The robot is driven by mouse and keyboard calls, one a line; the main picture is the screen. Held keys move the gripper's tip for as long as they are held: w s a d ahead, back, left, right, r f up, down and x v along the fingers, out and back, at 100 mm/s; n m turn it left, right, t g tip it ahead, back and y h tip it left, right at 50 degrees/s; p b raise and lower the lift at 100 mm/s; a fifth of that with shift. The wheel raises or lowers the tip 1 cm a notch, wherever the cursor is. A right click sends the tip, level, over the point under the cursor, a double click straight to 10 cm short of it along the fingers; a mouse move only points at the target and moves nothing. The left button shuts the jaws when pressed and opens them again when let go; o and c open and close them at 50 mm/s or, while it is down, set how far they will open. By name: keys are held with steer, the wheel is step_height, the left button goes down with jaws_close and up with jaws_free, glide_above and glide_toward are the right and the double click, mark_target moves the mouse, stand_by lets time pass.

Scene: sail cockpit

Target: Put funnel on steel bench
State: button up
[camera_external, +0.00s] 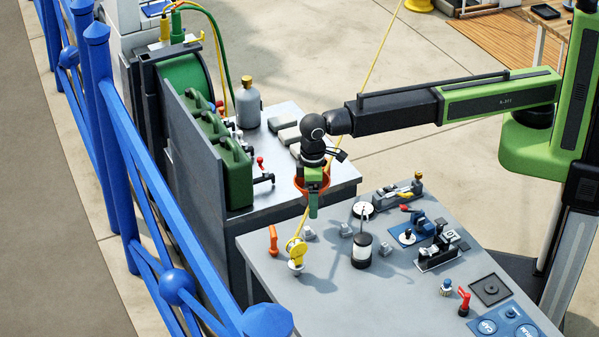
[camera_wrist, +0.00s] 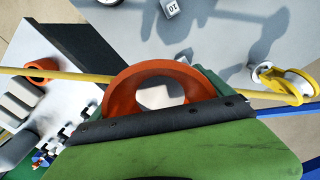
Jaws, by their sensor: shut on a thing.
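The funnel (camera_external: 301,184) is orange, with a round rim, and is held up in the air at my gripper (camera_external: 313,198). In the wrist view the funnel (camera_wrist: 118,88) shows as an orange ring against the dark edge of my gripper's green finger. My gripper is shut on it, and the finger hides its lower part. The steel bench (camera_external: 342,173) has a pale metal top and stands behind and left of the grey front bench. The funnel appears in front of the steel bench's near right part in the external view; its exact height above is unclear.
A yellow rope (camera_external: 376,52) runs down past the funnel to a yellow pulley (camera_external: 296,250) on the grey front bench (camera_external: 330,300). Green jerrycans (camera_external: 235,170), a grey bottle (camera_external: 248,105) and grey blocks (camera_external: 284,122) occupy the steel bench. A blue railing (camera_external: 125,185) runs along the left.

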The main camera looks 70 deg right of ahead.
steer(key=w+d+f+m+b, duration=0.1)
steer(key=w+d+f, duration=0.1)
steer(key=d, duration=0.9)
steer(key=w+d+f+m+b, duration=0.1)
steer(key=w+d+m+b, duration=0.15)
steer(key=d, duration=0.85)
steer(key=w+d+f+m+b, duration=0.1)
steer(key=w+d+f, duration=0.15)
steer(key=d, duration=0.85)
steer(key=shift+n, duration=0.25)
step_height(320, 180, down, 6)
steer(key=b, duration=0.6)
steer(key=shift+a+f+b, duration=0.1)
steer(key=shift+b, duration=0.25)
steer(key=shift+f, duration=0.1)
steer(key=o, duration=1.3)
